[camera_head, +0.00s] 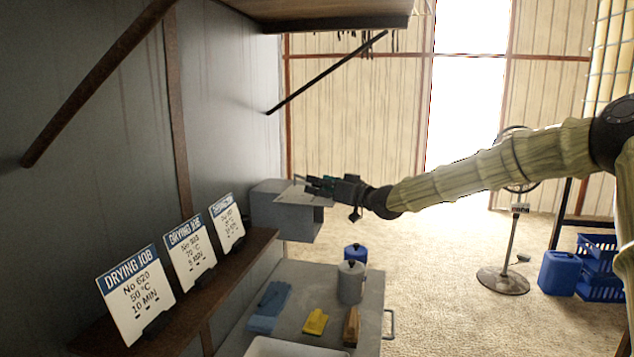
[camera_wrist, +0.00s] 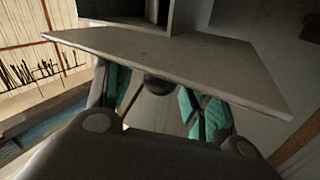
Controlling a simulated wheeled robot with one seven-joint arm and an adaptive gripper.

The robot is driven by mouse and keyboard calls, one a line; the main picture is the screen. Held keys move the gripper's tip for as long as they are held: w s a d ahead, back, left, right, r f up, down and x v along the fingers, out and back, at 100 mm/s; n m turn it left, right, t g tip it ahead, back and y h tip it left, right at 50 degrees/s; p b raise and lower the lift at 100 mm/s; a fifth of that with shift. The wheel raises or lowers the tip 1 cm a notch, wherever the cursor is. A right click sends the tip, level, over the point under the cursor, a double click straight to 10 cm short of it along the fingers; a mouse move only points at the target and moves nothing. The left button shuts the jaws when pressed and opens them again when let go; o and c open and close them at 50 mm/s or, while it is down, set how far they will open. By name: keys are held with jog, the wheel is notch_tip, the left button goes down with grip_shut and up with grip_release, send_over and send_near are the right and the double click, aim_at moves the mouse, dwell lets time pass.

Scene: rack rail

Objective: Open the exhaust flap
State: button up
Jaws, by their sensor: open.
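The exhaust box (camera_head: 283,216) is a grey housing on the wall, past the shelf of signs. Its flap (camera_head: 305,197) is a flat grey plate that stands out from the box at an angle in the head view. In the wrist view the flap (camera_wrist: 170,57) spans the picture, and the box's dark opening (camera_wrist: 135,9) shows beyond it. A dark round knob (camera_wrist: 158,84) shows at the flap's near edge. My gripper (camera_head: 310,185) is at the flap. Its teal fingers are apart on either side of the knob, their tips partly hidden by the flap; contact cannot be told.
A shelf (camera_head: 190,296) with several drying job signs runs along the left wall. Below stands a cart (camera_head: 372,305) with canisters, a blue cloth and a yellow item. A brace (camera_head: 330,72) slopes above the box.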

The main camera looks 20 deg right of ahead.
jog(key=shift+x, duration=0.85)
grip_shut()
